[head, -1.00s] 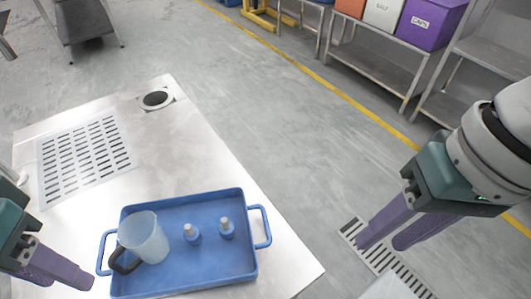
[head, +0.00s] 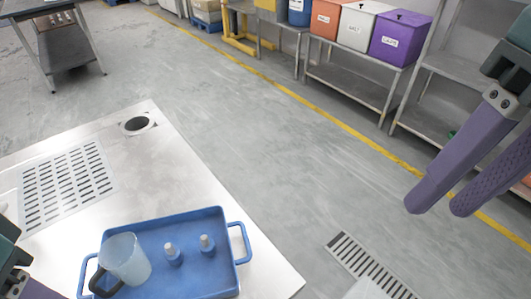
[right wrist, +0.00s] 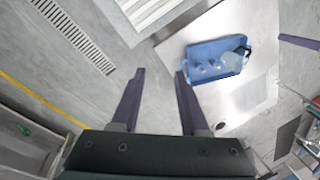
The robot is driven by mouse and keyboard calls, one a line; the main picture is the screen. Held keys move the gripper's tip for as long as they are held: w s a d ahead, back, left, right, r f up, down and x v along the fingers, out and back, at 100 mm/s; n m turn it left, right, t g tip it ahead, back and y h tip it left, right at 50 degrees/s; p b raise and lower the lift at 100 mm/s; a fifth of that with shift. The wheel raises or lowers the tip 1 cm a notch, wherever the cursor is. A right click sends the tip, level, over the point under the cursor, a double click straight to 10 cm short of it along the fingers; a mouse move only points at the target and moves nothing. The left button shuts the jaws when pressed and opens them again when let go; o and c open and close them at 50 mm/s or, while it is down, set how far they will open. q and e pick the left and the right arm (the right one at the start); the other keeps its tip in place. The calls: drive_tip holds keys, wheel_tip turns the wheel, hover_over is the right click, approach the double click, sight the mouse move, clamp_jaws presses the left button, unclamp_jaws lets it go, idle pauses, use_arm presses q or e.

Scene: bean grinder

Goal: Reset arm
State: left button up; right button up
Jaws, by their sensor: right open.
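My right gripper (head: 435,205) is in the upper right of the head view, raised over the floor to the right of the table. Its two purple fingers are apart and empty; they also show in the right wrist view (right wrist: 159,75). My left gripper (head: 35,290) is only partly in view at the lower left edge, beside the blue tray (head: 205,283). Its fingertips are cut off. The tray lies on the metal table and holds a translucent jug (head: 126,258) with a dark handle and two small bottles (head: 173,254).
The metal table (head: 150,190) has a slotted grille (head: 65,185) and a round hole (head: 137,125). A floor drain (head: 370,268) lies to its right. Shelves with orange, white and purple bins (head: 399,38) stand at the back right. Open floor lies between.

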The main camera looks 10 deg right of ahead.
drive_tip(key=shift+r, duration=0.15)
idle(0.3)
use_arm(q)
drive_tip(key=s+d+r+m+t+h, duration=0.2)
drive_tip(key=s+d, duration=0.1)
drive_tip(key=d, duration=0.4)
use_arm(e)
drive_tip(key=s+a+f+n+t+y, duration=0.1)
drive_tip(key=a+f+n+t+y, duration=0.2)
drive_tip(key=a, duration=0.5)
drive_tip(key=s+d+f+h, duration=0.4)
drive_tip(key=s+d+f, duration=0.15)
drive_tip(key=d, duration=0.25)
use_arm(q)
drive_tip(key=s+a+r+n+t+y+p, duration=0.2)
drive_tip(key=s+a+r+p, duration=0.15)
drive_tip(key=a, duration=0.25)
wheel_tip(320, 180, up, 36)
drive_tip(key=p, duration=3.5)
drive_tip(key=shift+s+p, duration=0.3)
drive_tip(key=shift+p, duration=0.05)
use_arm(e)
wheel_tip(320, 180, up, 38)
drive_tip(key=s+h, duration=0.1)
drive_tip(key=shift+d+n, duration=0.3)
drive_tip(key=shift+d, duration=0.15)
use_arm(q)
drive_tip(key=shift+f, duration=0.1)
